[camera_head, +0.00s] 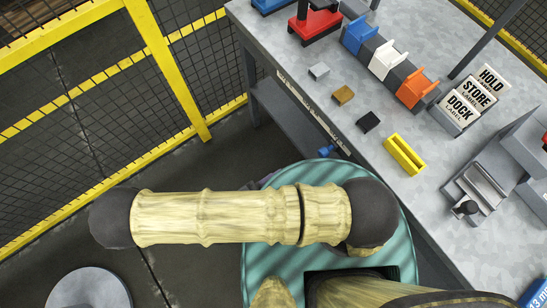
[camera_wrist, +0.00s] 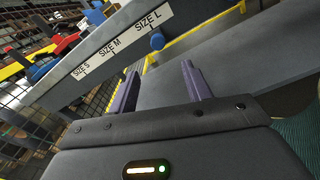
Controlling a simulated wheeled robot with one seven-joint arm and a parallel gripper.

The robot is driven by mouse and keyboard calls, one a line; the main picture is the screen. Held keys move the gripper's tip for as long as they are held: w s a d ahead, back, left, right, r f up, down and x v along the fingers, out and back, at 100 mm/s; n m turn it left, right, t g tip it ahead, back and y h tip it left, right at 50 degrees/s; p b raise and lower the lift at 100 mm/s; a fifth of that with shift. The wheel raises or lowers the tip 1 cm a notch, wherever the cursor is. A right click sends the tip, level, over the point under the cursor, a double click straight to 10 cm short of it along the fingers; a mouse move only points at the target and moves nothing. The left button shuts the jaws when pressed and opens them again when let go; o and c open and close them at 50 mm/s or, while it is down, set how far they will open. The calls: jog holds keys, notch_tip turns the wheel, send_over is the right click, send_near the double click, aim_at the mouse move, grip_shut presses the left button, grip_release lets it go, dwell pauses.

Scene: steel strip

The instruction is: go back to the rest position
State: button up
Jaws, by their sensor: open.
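My gripper (camera_wrist: 160,85) shows in the wrist view with its two purple fingers apart and nothing between them. It points toward the side of the grey bench, near the strip labelled SIZE S, SIZE M and SIZE L (camera_wrist: 112,45). In the head view my arm lies across the lower middle, beside the bench's near edge, and my gripper is hidden there.
Blue (camera_head: 359,34), white (camera_head: 388,60) and orange (camera_head: 417,89) holders stand behind, near HOLD, STORE and DOCK labels (camera_head: 475,98). A yellow fence (camera_head: 168,70) stands left.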

jog(key=shift+v, duration=1.1)
jog(key=w+d+r+m+g+y+p, duration=0.3)
jog(key=w+r+m+g+y, duration=0.65)
jog(key=r+m+g, duration=0.4)
jog(key=w+d+r+m+t+y+p, duration=0.2)
jog(key=w+d+r+m+t+y, duration=0.3)
jog(key=d+r, duration=0.6)
jog(key=w+r+m+t, duration=0.1)
jog(key=w+r+m, duration=0.1)
jog(key=w+r, duration=0.1)
jog(key=shift+w+d+m, duration=0.15)
jog(key=shift+d+m, duration=0.15)
jog(key=shift+m, duration=0.05)
jog(key=shift+y, duration=0.25)
